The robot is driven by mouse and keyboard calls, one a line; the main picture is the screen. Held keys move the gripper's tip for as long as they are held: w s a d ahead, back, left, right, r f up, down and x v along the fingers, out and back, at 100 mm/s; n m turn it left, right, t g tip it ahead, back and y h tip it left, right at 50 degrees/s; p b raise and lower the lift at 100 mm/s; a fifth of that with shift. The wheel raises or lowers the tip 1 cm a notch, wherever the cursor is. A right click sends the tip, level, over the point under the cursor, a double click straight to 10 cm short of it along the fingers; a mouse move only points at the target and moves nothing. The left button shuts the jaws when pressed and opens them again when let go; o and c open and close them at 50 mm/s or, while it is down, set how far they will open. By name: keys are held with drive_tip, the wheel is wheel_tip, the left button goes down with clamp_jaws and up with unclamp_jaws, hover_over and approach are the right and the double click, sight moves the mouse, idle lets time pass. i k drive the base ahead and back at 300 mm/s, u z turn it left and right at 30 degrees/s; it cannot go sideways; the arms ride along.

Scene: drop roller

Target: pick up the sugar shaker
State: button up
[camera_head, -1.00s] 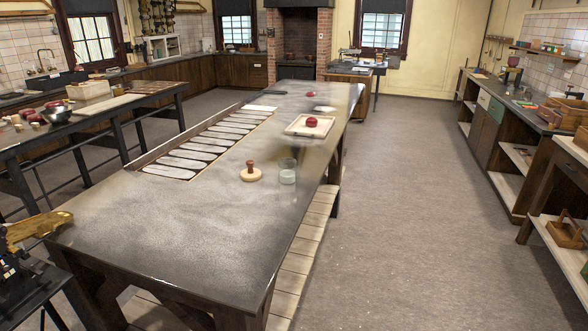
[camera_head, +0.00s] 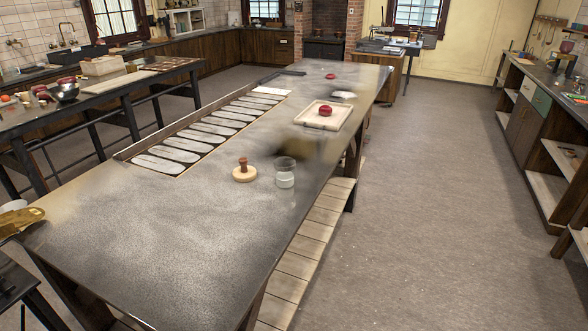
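A clear glass container with white contents in its lower part, which looks like the sugar shaker (camera_head: 285,174), stands upright on the long dark table (camera_head: 130,240), near its right edge. Nothing touches it. A round wooden piece with a dark knob handle (camera_head: 244,171) stands just to its left. My gripper is not in view.
A pale board with a red item (camera_head: 323,115) lies farther back on the table, and a row of oval plates (camera_head: 200,141) lies along its left side. A slatted lower shelf (camera_head: 290,268) runs under its right edge. Floor to the right (camera_head: 430,220) is clear.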

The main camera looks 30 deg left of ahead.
sight(284, 180)
drive_tip(key=i, duration=2.25)
drive_tip(key=u, duration=3.05)
